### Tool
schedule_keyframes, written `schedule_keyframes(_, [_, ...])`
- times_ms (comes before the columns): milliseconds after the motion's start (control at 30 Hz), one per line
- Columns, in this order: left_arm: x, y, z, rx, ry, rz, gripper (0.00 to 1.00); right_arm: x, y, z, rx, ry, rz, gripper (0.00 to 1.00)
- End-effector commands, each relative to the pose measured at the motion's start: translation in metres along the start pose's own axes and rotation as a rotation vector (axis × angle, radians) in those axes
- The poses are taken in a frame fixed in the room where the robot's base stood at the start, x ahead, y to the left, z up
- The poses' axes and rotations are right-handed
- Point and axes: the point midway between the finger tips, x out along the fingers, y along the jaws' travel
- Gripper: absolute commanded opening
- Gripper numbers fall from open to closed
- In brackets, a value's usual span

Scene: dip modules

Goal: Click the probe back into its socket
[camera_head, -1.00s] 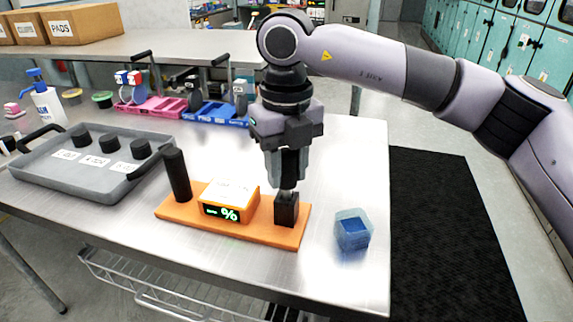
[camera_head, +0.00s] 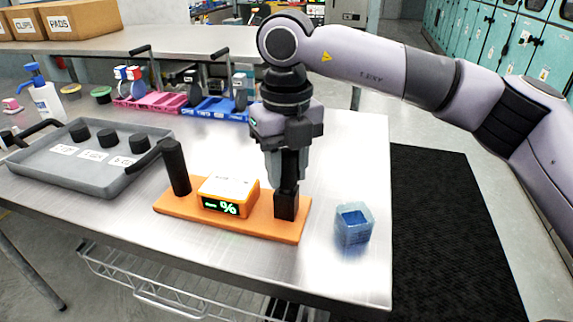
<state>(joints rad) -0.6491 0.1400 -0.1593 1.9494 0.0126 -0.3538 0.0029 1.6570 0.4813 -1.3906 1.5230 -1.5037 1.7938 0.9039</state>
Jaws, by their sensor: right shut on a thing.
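An orange base plate (camera_head: 246,228) lies near the front edge of the steel table. It carries a black upright post (camera_head: 176,168) on the left, a white-topped box (camera_head: 229,191) with a green "%" display in the middle, and a black block-shaped socket (camera_head: 286,206) on the right. My right gripper (camera_head: 286,184) points straight down over the socket, shut on the probe. The fingers hide most of the probe; its lower end meets the socket's top. I cannot tell how deep it sits. My left gripper is not in view.
A translucent blue cup (camera_head: 354,227) stands right of the plate. A grey tray (camera_head: 85,178) with black knobs is at left. Pink (camera_head: 150,106) and blue (camera_head: 217,113) racks and a pump bottle (camera_head: 43,95) stand behind.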

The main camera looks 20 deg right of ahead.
Motion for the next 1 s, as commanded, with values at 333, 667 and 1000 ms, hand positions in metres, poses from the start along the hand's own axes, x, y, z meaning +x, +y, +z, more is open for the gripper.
schedule_keyframes(333, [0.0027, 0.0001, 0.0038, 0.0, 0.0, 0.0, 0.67, 0.0059, -0.0001, 0.0, 0.0, 0.0, 0.0, 0.0])
schedule_keyframes(667, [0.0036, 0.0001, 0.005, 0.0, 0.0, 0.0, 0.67, 0.0082, -0.0001, 0.0, 0.0, 0.0, 0.0, 0.0])
schedule_keyframes(1000, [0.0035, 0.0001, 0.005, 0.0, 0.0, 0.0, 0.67, 0.0079, 0.0, 0.0, 0.0, 0.0, 0.0, 0.65])
